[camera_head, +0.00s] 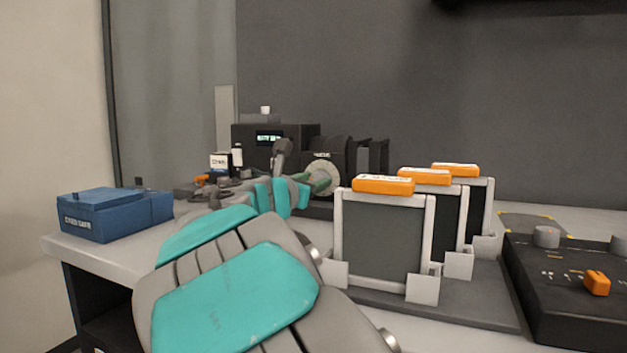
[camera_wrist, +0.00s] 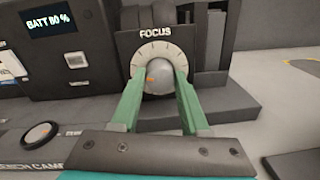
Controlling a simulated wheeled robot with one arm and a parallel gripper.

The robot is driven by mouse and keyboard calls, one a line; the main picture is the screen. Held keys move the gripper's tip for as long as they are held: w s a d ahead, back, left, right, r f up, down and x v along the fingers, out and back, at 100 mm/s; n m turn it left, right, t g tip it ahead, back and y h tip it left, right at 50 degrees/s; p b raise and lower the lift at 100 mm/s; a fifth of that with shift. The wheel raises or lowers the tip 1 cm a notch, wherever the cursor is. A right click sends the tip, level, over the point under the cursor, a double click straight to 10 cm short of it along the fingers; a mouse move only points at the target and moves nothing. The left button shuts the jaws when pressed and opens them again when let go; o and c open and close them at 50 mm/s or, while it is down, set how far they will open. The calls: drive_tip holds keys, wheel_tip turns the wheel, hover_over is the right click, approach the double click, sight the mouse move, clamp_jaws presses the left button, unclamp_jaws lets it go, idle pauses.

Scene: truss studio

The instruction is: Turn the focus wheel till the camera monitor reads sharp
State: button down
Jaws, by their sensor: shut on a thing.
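The focus wheel (camera_wrist: 157,76) is a grey knob with an orange mark, in front of a pale ticked dial (camera_wrist: 153,50) labelled FOCUS in the wrist view. My gripper (camera_wrist: 159,84) has its two green fingers on the left and right sides of the knob, shut on it. In the head view my gripper (camera_head: 316,183) reaches the pale dial (camera_head: 327,166) on the black camera (camera_head: 298,133). The camera's small screen (camera_wrist: 48,20) shows a battery reading in the wrist view. In the head view the screen text (camera_head: 269,138) is too small to read.
A rack (camera_head: 467,296) with several orange-topped frames stands right of my arm. A dark control panel (camera_head: 570,270) with knobs is at the far right. A blue box (camera_head: 113,213) sits on the table's left end. A round black-and-silver part (camera_wrist: 40,133) lies left of my fingers.

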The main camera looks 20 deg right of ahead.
drive_tip(key=shift+d+r+m+p, duration=0.1)
drive_tip(key=shift+r+m+p, duration=0.05)
drive_tip(key=shift+m+p, duration=0.7)
drive_tip(key=shift+m, duration=0.85)
drive_tip(key=m, duration=0.1)
drive_tip(key=m+b, duration=0.1)
drive_tip(key=shift+s+f+m, duration=0.1)
drive_tip(key=shift+f+m, duration=0.2)
drive_tip(key=m+b, duration=0.2)
drive_tip(key=m, duration=0.1)
drive_tip(key=shift+m+y, duration=0.3)
drive_tip(key=m+b, duration=0.1)
drive_tip(key=m, duration=0.1)
drive_tip(key=m+b, duration=0.4)
drive_tip(key=shift+d+f, duration=0.1)
drive_tip(key=shift+f, duration=0.15)
drive_tip(key=m+b, duration=0.3)
drive_tip(key=shift+r+m+b, duration=0.1)
drive_tip(key=shift+m+b, duration=0.6)
drive_tip(key=shift+m, duration=0.2)
